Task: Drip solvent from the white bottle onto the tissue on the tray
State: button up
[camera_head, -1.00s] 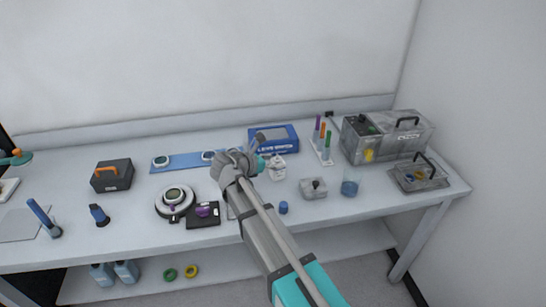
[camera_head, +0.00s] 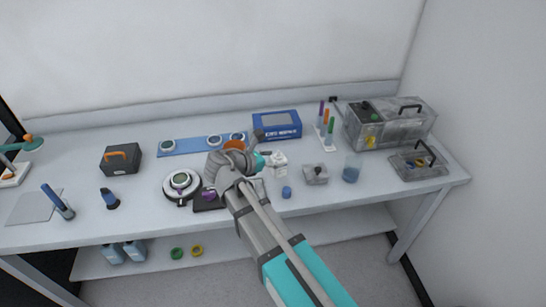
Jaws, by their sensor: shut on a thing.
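My gripper (camera_head: 268,158) is over the middle of the bench, seen small beyond my wrist. A small white object, apparently the white bottle (camera_head: 279,161), is at its tip; the gripper is shut on it. The bottle's tilt and nozzle are too small to make out. A pale flat piece, perhaps the tray (camera_head: 259,189), shows beside my forearm and is mostly hidden by it. I cannot make out the tissue.
A dark pad (camera_head: 207,202) and a round gauge (camera_head: 181,183) lie left of my arm.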

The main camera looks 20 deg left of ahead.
jog(key=shift+a, duration=0.15)
jog(key=a+f+m+y, duration=0.1)
jog(key=a+m+y, duration=0.2)
jog(key=a, duration=0.7)
jog(key=shift+s+a, duration=0.15)
jog(key=shift+a, duration=0.2)
jog(key=shift+s+a+m, duration=0.1)
jog(key=shift+a+m, duration=0.2)
jog(key=shift+a, duration=0.3)
jog(key=shift+f, duration=0.2)
notch_tip(320, 180, down, 3)
jog(key=shift+r+m+t+y+b, duration=0.2)
jog(key=shift+m+t+y+b, duration=0.2)
jog(key=shift+m+y+b, duration=0.6)
jog(key=f+m+y+b, duration=0.1)
jog(key=b, duration=0.1)
jog(key=f+m+y+b, duration=0.1)
jog(key=f+b, duration=0.1)
jog(key=shift+a+f+t, duration=0.15)
jog(key=shift+a+t, duration=0.05)
jog(key=shift+t, duration=0.2)
jog(key=shift+f+m+t+y+b, duration=0.8)
jog(key=shift+f+m+y+b, duration=0.85)
jog(key=shift+b, duration=1.45)
